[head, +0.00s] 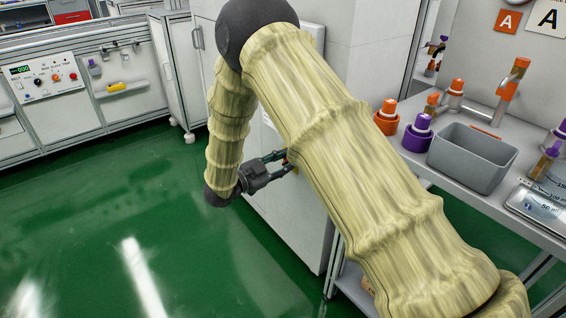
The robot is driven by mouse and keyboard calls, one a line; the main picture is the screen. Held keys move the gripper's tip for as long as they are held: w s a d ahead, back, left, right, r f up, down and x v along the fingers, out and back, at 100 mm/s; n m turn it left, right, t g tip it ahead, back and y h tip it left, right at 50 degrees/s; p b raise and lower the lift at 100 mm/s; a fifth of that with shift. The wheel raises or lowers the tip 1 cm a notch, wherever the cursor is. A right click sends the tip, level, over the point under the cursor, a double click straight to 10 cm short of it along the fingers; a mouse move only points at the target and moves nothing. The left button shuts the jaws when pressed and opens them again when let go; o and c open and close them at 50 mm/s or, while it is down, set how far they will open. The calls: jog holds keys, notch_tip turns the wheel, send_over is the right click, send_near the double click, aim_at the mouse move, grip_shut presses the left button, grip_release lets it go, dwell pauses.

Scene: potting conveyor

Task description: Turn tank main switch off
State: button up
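My gripper (287,163) reaches from the left toward the face of a white cabinet (295,222). Its two fingers are apart along their length, and their tips are at or very near the cabinet face.
A bench on the right holds a grey bin (472,158), an orange-capped container (387,118), a purple-capped container (418,133) and a scale (540,206). A control panel (45,82) stands at the left. The green floor (110,220) is clear.

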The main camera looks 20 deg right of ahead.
jog(key=shift+r+p, duration=0.1)
jog(key=shift+p, duration=0.35)
jog(key=shift+w+a+n+p, duration=0.1)
jog(key=shift+w+n+p, duration=0.1)
jog(key=shift+n+p, duration=1.85)
jog(key=shift+w+a+n+p, duration=0.1)
jog(key=shift+w+n+p, duration=0.15)
jog(key=shift+n+p, duration=1.8)
jog(key=shift+w+a+n+p, duration=0.1)
jog(key=shift+w+n+p, duration=0.1)
jog(key=shift+n+p, duration=1.85)
jog(key=shift+f+p, duration=0.2)
jog(key=shift+p, duration=0.2)
jog(key=o, duration=0.9)
jog(key=shift+o, duration=0.2)
jog(key=shift+r, duration=0.1)
jog(key=v, duration=1.2)
